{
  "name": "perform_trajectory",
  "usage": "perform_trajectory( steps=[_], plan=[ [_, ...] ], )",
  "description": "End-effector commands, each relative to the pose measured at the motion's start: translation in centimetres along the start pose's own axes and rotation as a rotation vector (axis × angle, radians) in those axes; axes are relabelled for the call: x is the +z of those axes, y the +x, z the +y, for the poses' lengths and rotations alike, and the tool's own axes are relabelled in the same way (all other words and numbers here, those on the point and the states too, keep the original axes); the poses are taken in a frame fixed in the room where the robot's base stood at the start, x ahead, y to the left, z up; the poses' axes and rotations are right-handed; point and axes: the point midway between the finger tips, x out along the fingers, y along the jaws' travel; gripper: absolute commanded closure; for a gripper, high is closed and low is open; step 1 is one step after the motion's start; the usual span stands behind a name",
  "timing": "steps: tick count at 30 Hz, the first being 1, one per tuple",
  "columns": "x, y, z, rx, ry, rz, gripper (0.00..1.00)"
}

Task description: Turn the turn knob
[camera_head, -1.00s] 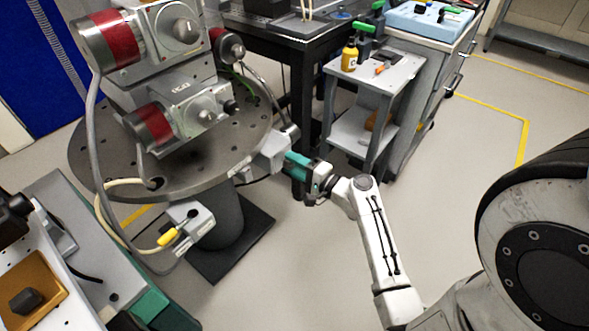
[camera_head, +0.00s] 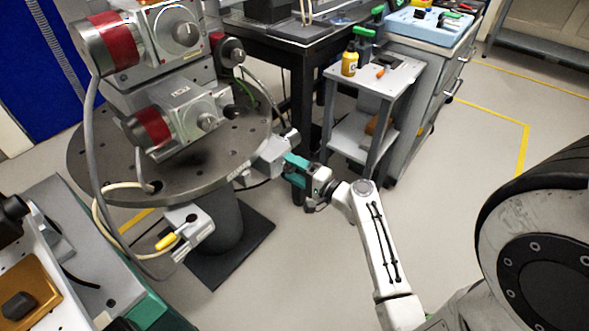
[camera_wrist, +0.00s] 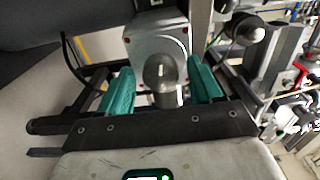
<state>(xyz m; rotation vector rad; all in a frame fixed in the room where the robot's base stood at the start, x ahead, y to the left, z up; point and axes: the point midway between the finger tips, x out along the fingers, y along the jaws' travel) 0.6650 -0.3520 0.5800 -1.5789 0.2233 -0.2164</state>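A grey metal turn knob (camera_wrist: 162,72) with a pale mark on its face sticks out from a light grey box (camera_wrist: 152,38) in the wrist view. My gripper (camera_wrist: 162,80) has its two teal fingers on either side of the knob, with a visible gap on each side. It is open and holds nothing. In the head view, my gripper (camera_head: 295,170) is at the small grey box (camera_head: 268,158) on the right edge of the round metal table.
The round perforated table (camera_head: 205,172) carries motor units with red bands (camera_head: 112,42). A second round knob (camera_wrist: 245,28) shows at upper right in the wrist view. A grey cart (camera_head: 345,128) with a yellow bottle (camera_head: 349,62) stands behind my gripper.

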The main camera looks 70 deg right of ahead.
Motion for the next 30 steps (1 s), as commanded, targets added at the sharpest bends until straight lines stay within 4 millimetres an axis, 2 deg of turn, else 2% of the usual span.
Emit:
perform_trajectory(
  steps=[7, 10, 24, 30],
  plan=[
    [0.0, -0.1, -0.1, -0.001, 0.000, 0.001, 0.35],
    [-0.1, -0.7, -0.1, 0.000, 0.000, 0.001, 0.35],
    [0.0, -8.9, 0.0, 0.002, 0.001, 0.002, 0.35],
    [0.0, -10.6, 0.0, 0.000, 0.000, 0.001, 0.35]
  ],
)
